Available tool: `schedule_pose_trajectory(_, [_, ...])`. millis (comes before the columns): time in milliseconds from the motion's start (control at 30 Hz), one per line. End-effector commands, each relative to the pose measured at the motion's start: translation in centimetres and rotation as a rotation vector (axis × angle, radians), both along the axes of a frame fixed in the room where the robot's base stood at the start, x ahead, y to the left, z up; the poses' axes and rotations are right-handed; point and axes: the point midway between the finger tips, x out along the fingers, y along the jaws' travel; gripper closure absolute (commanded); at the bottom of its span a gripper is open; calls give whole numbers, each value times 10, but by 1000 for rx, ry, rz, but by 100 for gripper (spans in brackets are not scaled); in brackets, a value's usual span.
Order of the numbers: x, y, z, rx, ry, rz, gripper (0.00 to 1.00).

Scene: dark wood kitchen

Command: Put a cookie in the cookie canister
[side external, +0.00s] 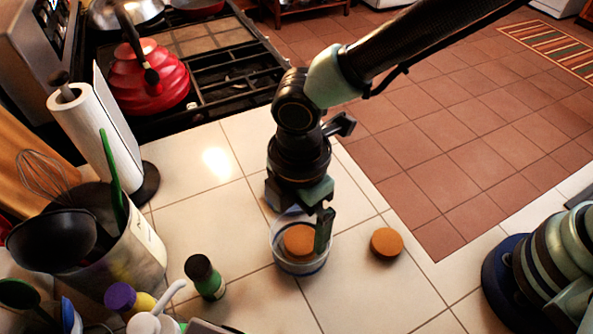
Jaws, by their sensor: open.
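A clear round canister (277,262) with a bluish base stands on the tiled counter. A round orange-brown cookie (298,241) shows within the canister's outline; how deep it sits I cannot tell. A second cookie (386,243) lies flat on the counter to the right of the canister. My gripper (304,219) is open and points down over the canister. One dark finger (324,232) reaches down at the canister's right side, beside the cookie there. The other finger is mostly hidden, and contact with the cookie cannot be made out.
A utensil crock (140,265), a paper towel roll (90,130) and a pump bottle (155,322) are farther left. A stove with a red kettle (150,78) is behind. The counter's right edge drops to a tiled floor.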

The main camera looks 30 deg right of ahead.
Motion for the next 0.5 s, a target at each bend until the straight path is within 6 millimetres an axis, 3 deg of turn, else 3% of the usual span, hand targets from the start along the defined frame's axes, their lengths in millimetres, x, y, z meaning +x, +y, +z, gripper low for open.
schedule_pose_trajectory(500, [1,1,94,5,-4,0,0])
